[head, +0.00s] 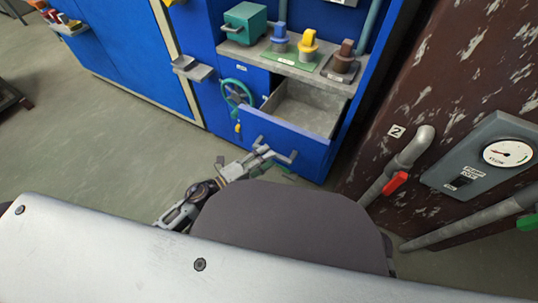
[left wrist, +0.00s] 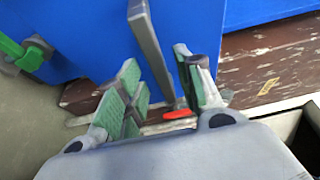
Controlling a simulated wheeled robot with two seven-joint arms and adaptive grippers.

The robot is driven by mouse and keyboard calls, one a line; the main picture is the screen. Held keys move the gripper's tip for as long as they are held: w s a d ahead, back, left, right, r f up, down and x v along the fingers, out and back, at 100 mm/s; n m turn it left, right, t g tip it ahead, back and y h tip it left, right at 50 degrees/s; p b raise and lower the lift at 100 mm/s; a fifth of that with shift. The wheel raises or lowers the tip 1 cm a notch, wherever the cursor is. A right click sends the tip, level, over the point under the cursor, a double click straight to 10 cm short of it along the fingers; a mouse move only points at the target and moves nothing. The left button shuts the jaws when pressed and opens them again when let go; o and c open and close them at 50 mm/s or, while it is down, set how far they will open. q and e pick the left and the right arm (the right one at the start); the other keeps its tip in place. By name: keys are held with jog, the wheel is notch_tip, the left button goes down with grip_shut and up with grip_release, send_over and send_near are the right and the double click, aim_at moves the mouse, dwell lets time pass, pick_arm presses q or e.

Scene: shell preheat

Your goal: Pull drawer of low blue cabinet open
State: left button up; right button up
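The low blue cabinet (head: 245,72) stands at the upper middle of the head view. Its drawer (head: 285,138) is pulled out, and its grey interior shows empty. A grey bar handle (head: 283,157) sits on the drawer's blue front. My left gripper (head: 262,160) is at this handle, in front of the drawer. In the left wrist view the green-padded fingers of my left gripper (left wrist: 163,92) are spread apart. The grey handle (left wrist: 148,45) runs between them, with a gap showing; I cannot tell if either pad touches it. My right gripper is not in view.
Blue, yellow and brown plugs (head: 307,46) and a teal box (head: 246,22) stand on the cabinet top. A green handwheel (head: 237,92) is left of the drawer. A rusty brown wall with a red-handled pipe (head: 396,183) and gauge panel (head: 485,155) stands right. Floor at left is clear.

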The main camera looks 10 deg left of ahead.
pick_arm(q)
jog(key=shift+v, duration=2.25)
jog(key=shift+a, duration=0.1)
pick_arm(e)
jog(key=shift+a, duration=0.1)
